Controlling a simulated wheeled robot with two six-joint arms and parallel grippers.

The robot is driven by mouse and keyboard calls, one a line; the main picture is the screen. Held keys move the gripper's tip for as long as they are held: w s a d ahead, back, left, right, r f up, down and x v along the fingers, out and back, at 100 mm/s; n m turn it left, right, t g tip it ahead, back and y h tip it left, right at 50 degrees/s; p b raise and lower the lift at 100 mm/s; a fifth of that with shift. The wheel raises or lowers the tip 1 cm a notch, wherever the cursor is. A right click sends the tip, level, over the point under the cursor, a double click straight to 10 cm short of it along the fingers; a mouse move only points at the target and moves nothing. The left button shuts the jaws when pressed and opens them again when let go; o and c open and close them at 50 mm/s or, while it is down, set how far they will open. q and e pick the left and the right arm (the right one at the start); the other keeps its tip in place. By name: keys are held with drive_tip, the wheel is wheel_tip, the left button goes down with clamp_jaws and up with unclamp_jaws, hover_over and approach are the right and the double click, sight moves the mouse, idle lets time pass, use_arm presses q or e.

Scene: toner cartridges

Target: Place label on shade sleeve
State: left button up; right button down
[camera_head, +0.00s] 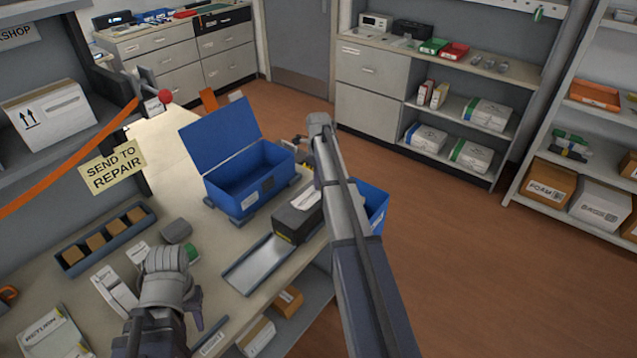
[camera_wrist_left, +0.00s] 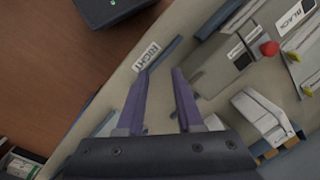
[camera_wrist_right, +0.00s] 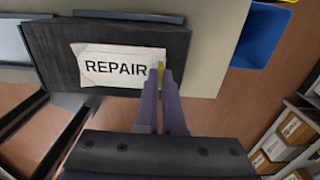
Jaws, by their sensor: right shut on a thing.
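A dark sleeve-like box (camera_head: 296,219) stands near the table's right edge, beside the grey tray. In the right wrist view, the dark sleeve (camera_wrist_right: 55,50) has a white label reading REPAIR (camera_wrist_right: 110,68) over its face. My right gripper (camera_wrist_right: 161,72) is shut on the label's right end, where a yellow sliver shows between the fingertips. I cannot tell whether the label touches the sleeve. In the head view my right arm hides the right fingers. My left gripper (camera_wrist_left: 160,73) is open and empty above the table's front part.
An open blue box (camera_head: 248,183) stands behind the sleeve. A grey tray (camera_head: 262,262) lies to its left, and a blue bin (camera_head: 376,205) is right of it. A SEND TO REPAIR sign (camera_head: 112,167) stands at left.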

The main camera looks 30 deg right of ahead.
drive_tip(key=c, duration=1)
unclamp_jaws()
drive_tip(key=shift+c, duration=0.2)
wheel_tip(320, 180, up, 12)
drive_tip(key=p, duration=1.2)
drive_tip(key=shift+r+p, duration=0.15)
drive_tip(key=shift+p, duration=0.15)
